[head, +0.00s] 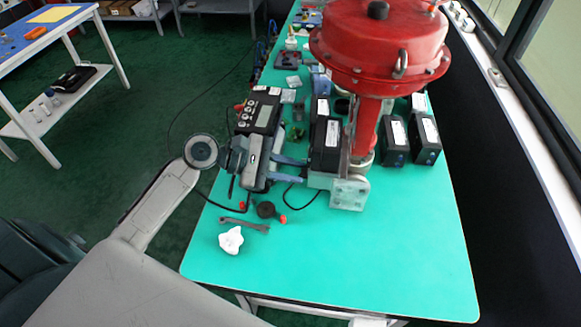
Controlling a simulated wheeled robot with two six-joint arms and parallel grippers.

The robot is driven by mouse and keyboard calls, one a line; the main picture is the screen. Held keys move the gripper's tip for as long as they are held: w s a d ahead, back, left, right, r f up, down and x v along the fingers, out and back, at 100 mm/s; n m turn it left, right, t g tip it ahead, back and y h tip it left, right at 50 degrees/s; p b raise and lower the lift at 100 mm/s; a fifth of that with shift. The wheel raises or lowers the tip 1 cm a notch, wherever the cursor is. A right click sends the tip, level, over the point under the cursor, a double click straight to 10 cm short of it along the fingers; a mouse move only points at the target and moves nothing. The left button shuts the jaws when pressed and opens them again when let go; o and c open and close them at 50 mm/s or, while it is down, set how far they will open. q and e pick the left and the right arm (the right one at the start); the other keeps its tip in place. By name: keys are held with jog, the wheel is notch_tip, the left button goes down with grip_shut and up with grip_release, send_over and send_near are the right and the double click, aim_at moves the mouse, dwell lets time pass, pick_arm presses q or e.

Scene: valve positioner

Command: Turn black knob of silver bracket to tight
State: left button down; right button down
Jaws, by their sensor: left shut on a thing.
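The silver bracket (349,192) stands on the green table below the red actuator, beside a black box (325,146). My left gripper (305,172) reaches in from the left, with its two grey fingers level and their tips at the bracket's left side, just below the black box. It is shut on the black knob there. The knob is small and mostly hidden between the fingertips, so its turned position cannot be read. My right gripper is not in view.
The large red actuator (385,45) rises over the bracket. Black boxes (394,140) stand to its right. A handheld device (260,116) lies behind my gripper. A wrench (244,224), a white cloth (231,240) and a round black part (265,210) lie in front. The table's front right is clear.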

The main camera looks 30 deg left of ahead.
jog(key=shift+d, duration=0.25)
pick_arm(q)
jog(key=c, duration=1.5)
grip_release()
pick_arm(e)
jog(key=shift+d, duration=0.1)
pick_arm(q)
jog(key=shift+p+v, duration=0.5)
jog(key=shift+v, duration=4.9)
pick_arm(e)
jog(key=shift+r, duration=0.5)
